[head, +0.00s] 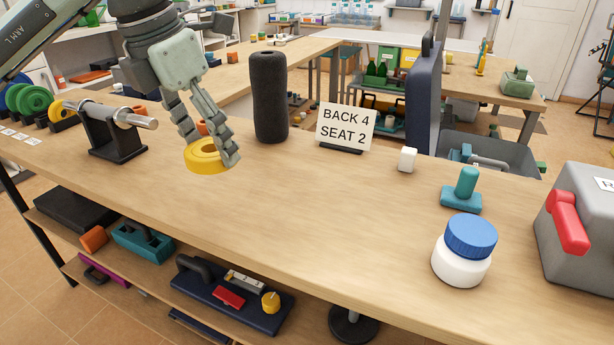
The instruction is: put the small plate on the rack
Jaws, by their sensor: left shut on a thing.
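My left gripper (210,156) comes down from the upper left and is shut on a yellow ring-shaped plate (203,167). The plate lies roughly flat, its hole facing up, with one finger at its right side. Whether it touches the table or hangs just above it, I cannot tell. A black rack (118,149) with a silver horizontal bar stands to the left of the plate, apart from it. The near end of the bar is bare and points right. My right gripper is not in view.
Green (34,102) and other coloured discs stand upright at far left. A dark foam roller (270,98) and a "BACK 4 SEAT 2" sign (345,127) stand right of the gripper. A blue-lidded jar (464,250) stands at right. The table's middle front is clear.

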